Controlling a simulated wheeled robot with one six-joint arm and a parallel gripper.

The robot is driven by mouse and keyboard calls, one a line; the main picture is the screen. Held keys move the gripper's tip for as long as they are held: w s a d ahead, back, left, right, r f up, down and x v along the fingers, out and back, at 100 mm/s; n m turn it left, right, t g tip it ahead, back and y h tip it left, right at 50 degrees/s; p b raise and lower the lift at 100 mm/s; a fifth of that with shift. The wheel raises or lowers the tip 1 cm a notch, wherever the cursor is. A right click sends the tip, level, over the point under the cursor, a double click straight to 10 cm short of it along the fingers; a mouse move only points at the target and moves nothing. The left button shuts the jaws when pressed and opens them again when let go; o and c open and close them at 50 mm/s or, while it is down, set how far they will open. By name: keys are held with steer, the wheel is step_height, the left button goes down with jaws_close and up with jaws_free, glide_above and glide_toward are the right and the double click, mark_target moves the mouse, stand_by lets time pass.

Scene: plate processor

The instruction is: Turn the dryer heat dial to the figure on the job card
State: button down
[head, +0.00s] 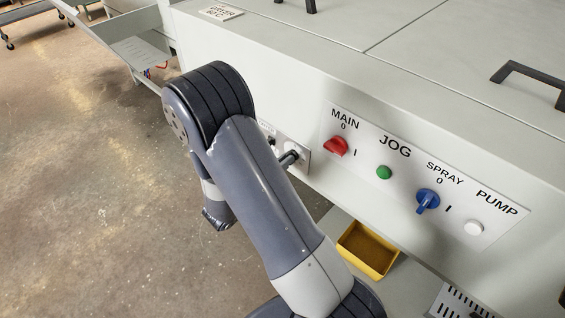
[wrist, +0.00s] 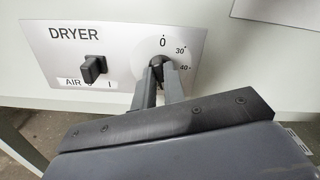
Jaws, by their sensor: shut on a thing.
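The dryer heat dial (wrist: 157,64) is a dark knob on a white round scale in the wrist view. The marks 0, 30 and 40 show; the rest of the scale is hidden behind my gripper. My gripper (wrist: 158,79) is shut on the dial, one finger on each side. The dial's pointer is hard to make out. In the head view my arm hides the dial and most of the dryer panel (head: 303,160). The job card (head: 221,13) lies on top of the machine at the upper left; it reads DRYER, with a small figure that looks like 60 C.
Left of the dial is the black AIR switch (wrist: 93,68). Further right on the machine are the red MAIN switch (head: 336,146), green JOG button (head: 384,172), blue SPRAY switch (head: 427,201) and white PUMP button (head: 474,228). A yellow bin (head: 368,250) sits below.

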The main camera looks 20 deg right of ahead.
steer(key=m+b, duration=0.3)
steer(key=m, duration=0.1)
steer(key=c, duration=1.5)
jaws_free()
steer(key=v, duration=1)
steer(key=shift+s+a, duration=0.2)
steer(key=shift+a, duration=0.15)
